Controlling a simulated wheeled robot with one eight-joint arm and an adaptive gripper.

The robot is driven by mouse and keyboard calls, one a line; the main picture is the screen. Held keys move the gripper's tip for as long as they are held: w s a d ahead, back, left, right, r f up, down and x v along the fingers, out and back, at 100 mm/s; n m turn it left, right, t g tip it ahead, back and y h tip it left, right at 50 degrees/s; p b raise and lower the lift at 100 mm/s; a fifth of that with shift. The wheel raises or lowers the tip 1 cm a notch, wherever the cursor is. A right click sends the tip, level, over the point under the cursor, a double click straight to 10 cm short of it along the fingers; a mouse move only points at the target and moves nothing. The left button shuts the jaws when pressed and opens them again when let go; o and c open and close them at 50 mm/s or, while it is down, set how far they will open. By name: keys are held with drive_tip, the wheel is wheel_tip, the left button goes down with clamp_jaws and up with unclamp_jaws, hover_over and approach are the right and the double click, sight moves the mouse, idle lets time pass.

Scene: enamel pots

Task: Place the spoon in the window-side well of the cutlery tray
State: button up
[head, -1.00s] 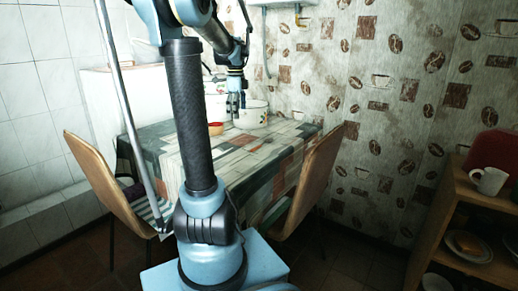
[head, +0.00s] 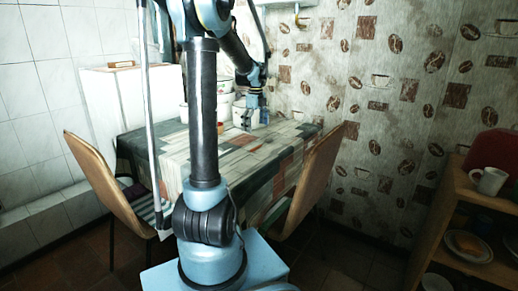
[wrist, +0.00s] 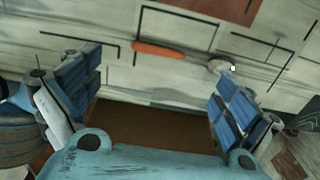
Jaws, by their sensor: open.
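The spoon (wrist: 158,49), with an orange handle and a small grey bowl end, lies on the plank-patterned tabletop in the wrist view. Its handle points left and its bowl end right. My gripper (wrist: 155,80) is open and empty, its two blue-padded fingers spread wide. The spoon appears just ahead of the fingertips and apart from them. In the head view my gripper (head: 247,120) hangs low over the far part of the table, near the pots. I cannot make out the spoon there. I cannot identify the cutlery tray in either view.
The table (head: 255,160) has clear room in front. White pots (head: 226,104) stand at its back. Chairs flank it at left (head: 98,170) and right (head: 308,180). A flat brown patch (wrist: 145,128) shows between the fingers. A wooden shelf (head: 470,205) stands at right.

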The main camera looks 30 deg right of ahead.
drive_tip(key=shift+f, duration=4.3)
drive_tip(key=c, duration=1.2)
wheel_tip(320, 180, up, 10)
